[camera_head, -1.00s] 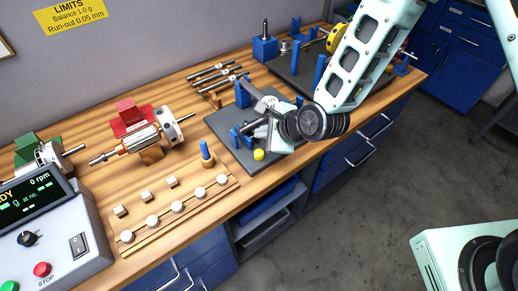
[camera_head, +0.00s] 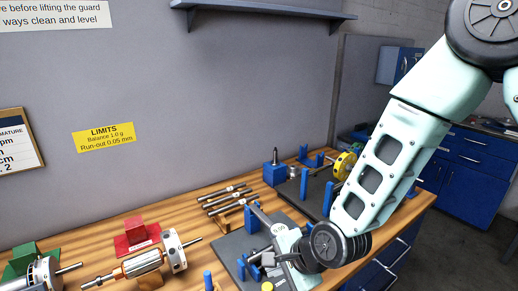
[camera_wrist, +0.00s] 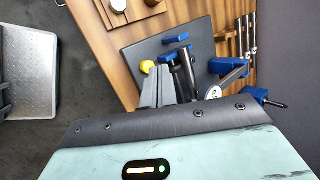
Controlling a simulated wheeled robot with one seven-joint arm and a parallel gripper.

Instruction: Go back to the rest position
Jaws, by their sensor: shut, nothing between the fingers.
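My gripper (camera_head: 262,259) is over the dark base plate (camera_head: 232,243) with blue supports, near the front of the wooden bench. The wrist view shows its two grey fingers (camera_wrist: 158,88) together and empty, above the same plate (camera_wrist: 196,37). Blue supports (camera_wrist: 176,52) stand close by the fingers, and a yellow knob (camera_wrist: 147,67) is just left of them. My arm reaches in from the upper right of the head view. The wrist hides part of the plate.
Several metal shafts (camera_head: 228,197) lie behind the plate. A second fixture with a yellow wheel (camera_head: 345,165) stands behind my forearm. A shelf (camera_head: 262,14) hangs on the wall above.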

